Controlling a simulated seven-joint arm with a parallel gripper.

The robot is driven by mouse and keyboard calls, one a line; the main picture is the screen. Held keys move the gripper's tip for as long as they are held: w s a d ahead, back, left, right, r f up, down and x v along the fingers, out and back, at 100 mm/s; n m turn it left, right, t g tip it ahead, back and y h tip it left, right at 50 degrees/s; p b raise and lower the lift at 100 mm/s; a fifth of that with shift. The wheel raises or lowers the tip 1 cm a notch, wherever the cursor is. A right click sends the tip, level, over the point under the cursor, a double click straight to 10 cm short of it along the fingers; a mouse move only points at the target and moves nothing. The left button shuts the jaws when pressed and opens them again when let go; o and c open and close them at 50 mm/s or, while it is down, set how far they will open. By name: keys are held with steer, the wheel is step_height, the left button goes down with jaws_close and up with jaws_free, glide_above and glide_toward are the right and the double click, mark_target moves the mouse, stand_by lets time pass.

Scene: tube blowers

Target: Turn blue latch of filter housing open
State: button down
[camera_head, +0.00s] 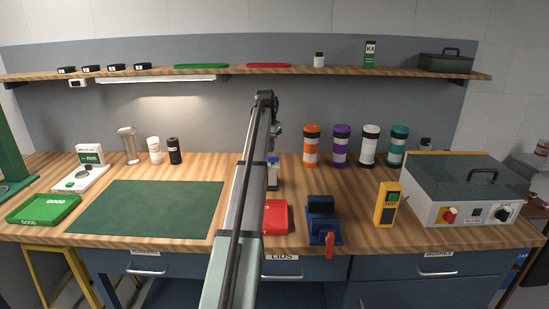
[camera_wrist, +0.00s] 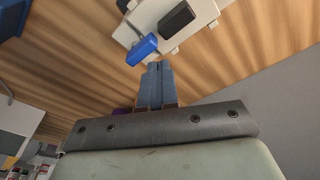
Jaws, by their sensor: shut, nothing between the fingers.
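The filter housing shows in the wrist view as a white body (camera_wrist: 203,14) with a black block (camera_wrist: 177,20) on it, cut off by the top edge. Its blue latch (camera_wrist: 142,49) sticks out from the body's lower left side. My gripper (camera_wrist: 158,66) is shut and empty. Its blue-grey fingertips appear just below the latch; I cannot tell whether they touch it. In the head view my arm hides part of the housing, and a small blue and white piece (camera_head: 273,162) of it shows just right of the arm.
A red tray (camera_head: 276,217) and a blue fixture (camera_head: 321,213) with a red handle stand right of my arm, then a yellow tester (camera_head: 387,203). Several coloured canisters (camera_head: 340,146) line the back. A green mat (camera_head: 145,208) lies clear on the left.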

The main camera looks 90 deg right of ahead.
steer(key=shift+f, duration=0.8)
